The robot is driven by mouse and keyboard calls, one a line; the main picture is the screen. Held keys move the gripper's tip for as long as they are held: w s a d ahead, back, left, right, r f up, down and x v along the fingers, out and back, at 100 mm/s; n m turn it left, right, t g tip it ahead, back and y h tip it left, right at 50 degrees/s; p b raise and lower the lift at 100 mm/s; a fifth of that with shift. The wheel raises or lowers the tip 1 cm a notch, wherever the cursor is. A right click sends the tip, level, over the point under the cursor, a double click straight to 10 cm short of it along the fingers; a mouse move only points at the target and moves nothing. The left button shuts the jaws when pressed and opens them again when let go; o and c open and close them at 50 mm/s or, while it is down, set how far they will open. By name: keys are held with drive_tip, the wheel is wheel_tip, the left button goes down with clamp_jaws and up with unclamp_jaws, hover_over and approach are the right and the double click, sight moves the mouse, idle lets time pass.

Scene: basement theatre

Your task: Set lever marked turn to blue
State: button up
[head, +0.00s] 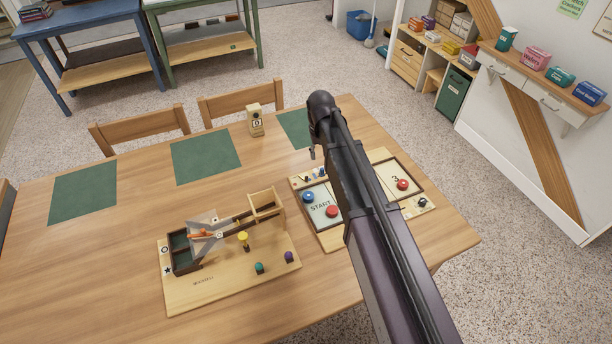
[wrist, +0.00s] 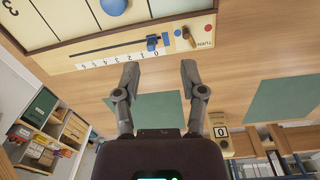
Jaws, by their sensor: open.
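The lever marked TURN (wrist: 189,38) is a small tan-brown lever at the board's edge in the wrist view. A blue dot (wrist: 178,32) lies at its left and a red dot (wrist: 207,28) at its right. I cannot tell which dot it is set to. The game board (head: 327,240) lies on the table, partly hidden by my arm in the head view. My gripper (wrist: 160,72) is open and empty, its fingers apart below the board edge in the wrist picture, the right finger nearest the lever. In the head view the gripper is mostly hidden behind my arm.
A blue slider (wrist: 153,43) on a numbered scale sits left of the lever. A second wooden game (head: 230,285) stands left of the board on the table (head: 70,270). A small beige counter box (head: 255,120) stands behind. Green mats (head: 206,158) lie flat nearby.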

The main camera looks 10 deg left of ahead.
hover_over(306, 177)
drive_tip(key=shift+a+r+n, duration=0.1)
drive_tip(key=shift+a+n, duration=0.2)
drive_tip(key=shift+n, duration=0.1)
drive_tip(key=f+b, duration=1.3)
drive_tip(key=shift+w+d+f+b, duration=0.1)
drive_tip(key=shift+d+f+b, duration=0.2)
drive_tip(key=shift+d+f, duration=0.05)
idle(0.6)
idle(0.4)
clamp_jaws()
